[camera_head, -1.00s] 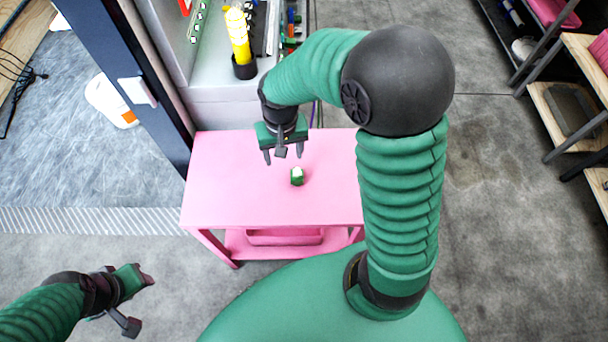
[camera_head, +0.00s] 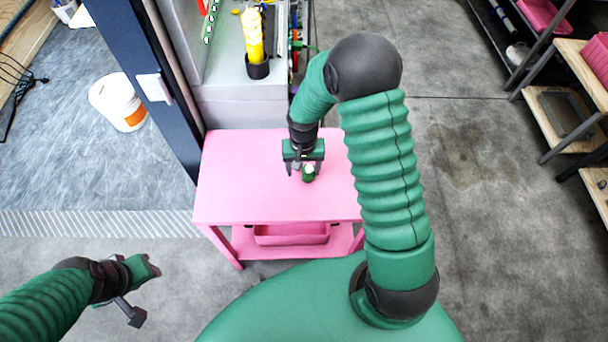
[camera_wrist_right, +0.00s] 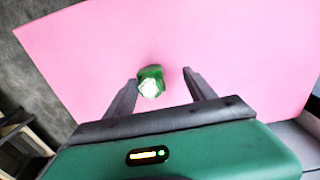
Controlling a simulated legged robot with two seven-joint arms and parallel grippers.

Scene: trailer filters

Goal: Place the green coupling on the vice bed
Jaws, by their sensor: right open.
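The green coupling (camera_head: 308,174), small with a pale, shiny top, rests on the pink table. In the right wrist view the coupling (camera_wrist_right: 151,80) shows between the two open fingers, nearer the left one. My right gripper (camera_head: 304,169) points down, close over the coupling, and partly covers it in the head view. It also shows in the right wrist view (camera_wrist_right: 162,80), with a gap between the coupling and the right finger. My left gripper (camera_head: 146,285) hangs over the floor at lower left; its jaws are unclear. I cannot make out the vice bed.
The pink table (camera_head: 240,190) is otherwise bare, with a pink bin (camera_head: 290,235) on its lower shelf. Behind it stands a grey cabinet (camera_head: 240,103) with a yellow bottle (camera_head: 253,40) in a black holder. A dark post (camera_head: 155,80) rises at the table's left. Shelves stand far right.

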